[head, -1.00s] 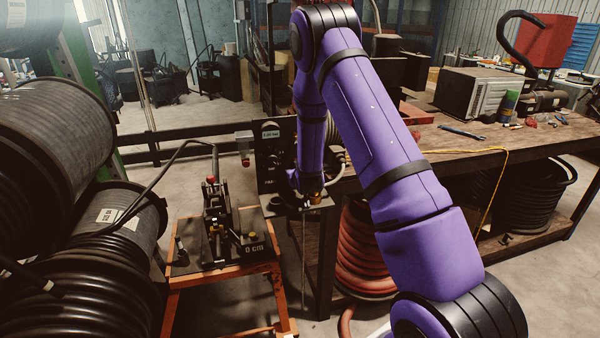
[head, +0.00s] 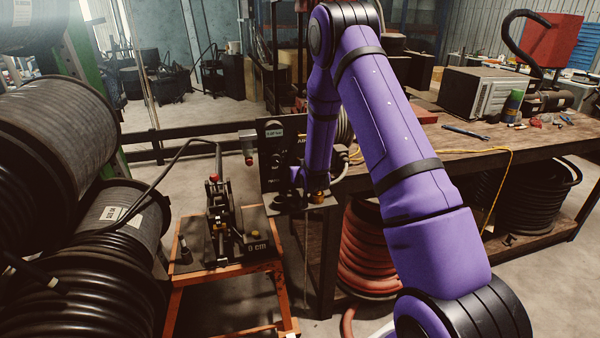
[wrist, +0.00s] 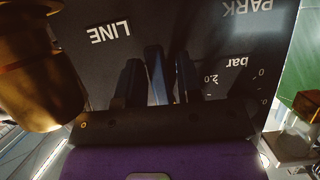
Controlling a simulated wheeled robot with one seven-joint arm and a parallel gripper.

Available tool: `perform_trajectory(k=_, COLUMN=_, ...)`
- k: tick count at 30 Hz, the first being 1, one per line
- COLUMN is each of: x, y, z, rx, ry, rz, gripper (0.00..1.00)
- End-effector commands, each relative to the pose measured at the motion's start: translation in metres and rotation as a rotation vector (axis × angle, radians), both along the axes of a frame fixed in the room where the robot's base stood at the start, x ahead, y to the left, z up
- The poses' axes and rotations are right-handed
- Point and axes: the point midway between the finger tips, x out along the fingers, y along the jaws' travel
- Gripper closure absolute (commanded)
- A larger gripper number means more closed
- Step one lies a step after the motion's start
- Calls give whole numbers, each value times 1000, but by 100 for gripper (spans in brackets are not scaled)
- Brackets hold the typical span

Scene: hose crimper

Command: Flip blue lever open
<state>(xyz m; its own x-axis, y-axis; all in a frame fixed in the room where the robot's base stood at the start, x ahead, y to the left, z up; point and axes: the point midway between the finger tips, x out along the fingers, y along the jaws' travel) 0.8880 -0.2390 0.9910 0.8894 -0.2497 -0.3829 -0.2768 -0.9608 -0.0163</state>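A dark panel (head: 272,136) stands at the left end of the workbench. In the wrist view the panel (wrist: 215,70) fills the picture, with LINE, PARK and bar markings seen upside down. My gripper (wrist: 159,75) is close in front of it, with two dark fingers spread apart. A narrow blue-grey piece, seemingly the blue lever (wrist: 155,68), shows between the fingers. Gaps seem to show beside it, and I cannot tell whether a finger touches it. In the head view my gripper (head: 294,179) is at the panel's lower right, and the lever is not clear there.
A brass fitting (wrist: 38,70) is close on the left in the wrist view. In the head view, a crimping device (head: 222,215) stands on an orange-framed cart (head: 225,267) left of the panel. The workbench (head: 425,160) is at right and hose reels (head: 60,130) are at far left.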

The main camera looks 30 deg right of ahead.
Motion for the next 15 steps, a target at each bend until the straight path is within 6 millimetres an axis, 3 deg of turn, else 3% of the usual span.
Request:
perform_trajectory(k=10, x=-1, y=0, z=1, rx=-1, ry=0, rz=0, gripper=57)
perform_trajectory(k=15, x=-16, y=4, z=8, rx=-1, ry=-1, rz=0, gripper=57)
